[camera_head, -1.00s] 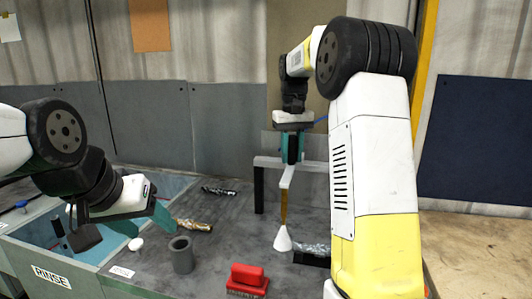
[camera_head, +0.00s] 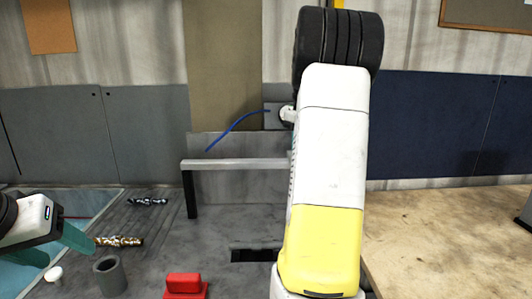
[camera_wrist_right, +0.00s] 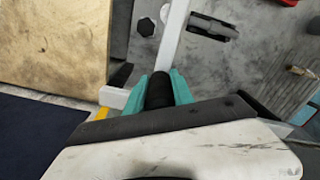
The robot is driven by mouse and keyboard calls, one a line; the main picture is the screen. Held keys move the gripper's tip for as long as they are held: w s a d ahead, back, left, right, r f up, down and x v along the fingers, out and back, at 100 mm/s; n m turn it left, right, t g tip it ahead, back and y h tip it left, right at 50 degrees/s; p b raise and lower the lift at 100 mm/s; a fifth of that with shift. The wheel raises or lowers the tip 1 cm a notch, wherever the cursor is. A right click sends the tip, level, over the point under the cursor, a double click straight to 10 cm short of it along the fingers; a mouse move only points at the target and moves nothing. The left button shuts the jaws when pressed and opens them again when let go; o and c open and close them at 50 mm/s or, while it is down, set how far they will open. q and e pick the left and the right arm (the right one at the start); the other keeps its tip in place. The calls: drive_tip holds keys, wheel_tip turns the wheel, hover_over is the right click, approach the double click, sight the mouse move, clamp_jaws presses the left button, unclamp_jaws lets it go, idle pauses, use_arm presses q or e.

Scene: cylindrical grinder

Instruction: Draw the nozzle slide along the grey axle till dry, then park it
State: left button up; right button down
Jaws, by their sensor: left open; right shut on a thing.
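In the right wrist view my right gripper (camera_wrist_right: 160,90) is shut on a black grip (camera_wrist_right: 158,91), which I take to be part of the nozzle slide. A pale bar (camera_wrist_right: 173,38) runs away beyond it. A dark grey, rod-like piece (camera_wrist_right: 212,28) lies past the bar; I cannot tell if it is the grey axle. In the head view my right arm hides the right gripper, the nozzle tip and the axle. A pale rail (camera_head: 235,164) on a dark post shows left of the arm. My left gripper (camera_head: 52,248) is open and empty at the left edge.
A gold shaft (camera_head: 120,241) and a dark shiny shaft (camera_head: 148,201) lie on the bench's left. A grey cup (camera_head: 110,275), a white knob (camera_head: 55,274) and a red brush (camera_head: 185,284) stand nearer. A blue hose (camera_head: 235,125) hangs behind the rail. A dark slot (camera_head: 255,254) opens in the bench.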

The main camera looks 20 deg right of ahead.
drive_tip(key=shift+s+d, duration=0.1)
drive_tip(key=shift+d, duration=0.1)
drive_tip(key=c, duration=1.1)
unclamp_jaws()
drive_tip(key=shift+r, duration=3.95)
